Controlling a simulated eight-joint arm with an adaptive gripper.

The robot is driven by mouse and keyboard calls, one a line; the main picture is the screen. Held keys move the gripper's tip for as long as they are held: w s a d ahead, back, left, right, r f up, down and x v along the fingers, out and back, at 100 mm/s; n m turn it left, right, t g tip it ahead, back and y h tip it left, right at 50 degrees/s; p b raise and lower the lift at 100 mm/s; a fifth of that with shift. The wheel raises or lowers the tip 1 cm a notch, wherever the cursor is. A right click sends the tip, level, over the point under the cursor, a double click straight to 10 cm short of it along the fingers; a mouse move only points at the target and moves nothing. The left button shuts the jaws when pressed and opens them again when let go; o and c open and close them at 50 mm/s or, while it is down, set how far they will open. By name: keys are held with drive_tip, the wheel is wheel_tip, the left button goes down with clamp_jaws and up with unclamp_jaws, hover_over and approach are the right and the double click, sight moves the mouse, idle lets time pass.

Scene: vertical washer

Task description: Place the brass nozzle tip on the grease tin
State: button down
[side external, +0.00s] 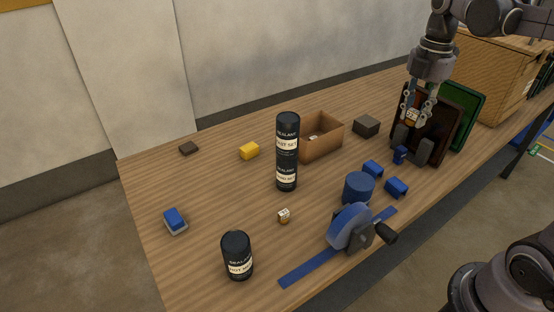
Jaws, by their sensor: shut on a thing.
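My gripper (412,141) is at the right, low over the table in front of the dark trays, its fingers pointing down. A small brass-coloured and pale thing (411,116) shows between its fingers; its shape is too small to make out, and I cannot confirm it is the nozzle tip. A similar small brown-and-white piece (283,216) lies on the table near the middle. No tin is clearly marked as grease; a squat blue cylinder (359,188) stands behind the blue clamp-like tool, left of my gripper.
Black sealant cans stand mid-table (287,150) and at the front (237,256). An open brown box (321,138) is behind. The blue tool (351,228) stands on a blue strip. Small blue blocks (396,187) lie near my gripper.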

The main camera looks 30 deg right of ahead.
drive_tip(key=s+d, duration=0.2)
drive_tip(key=s, duration=0.1)
hover_over(361, 180)
wheel_tip(361, 180, down, 13)
drive_tip(key=shift+r, duration=0.15)
drive_tip(key=shift+f, duration=2)
drive_tip(key=shift+f, duration=0.15)
drive_tip(key=c, duration=1.1)
unclamp_jaws()
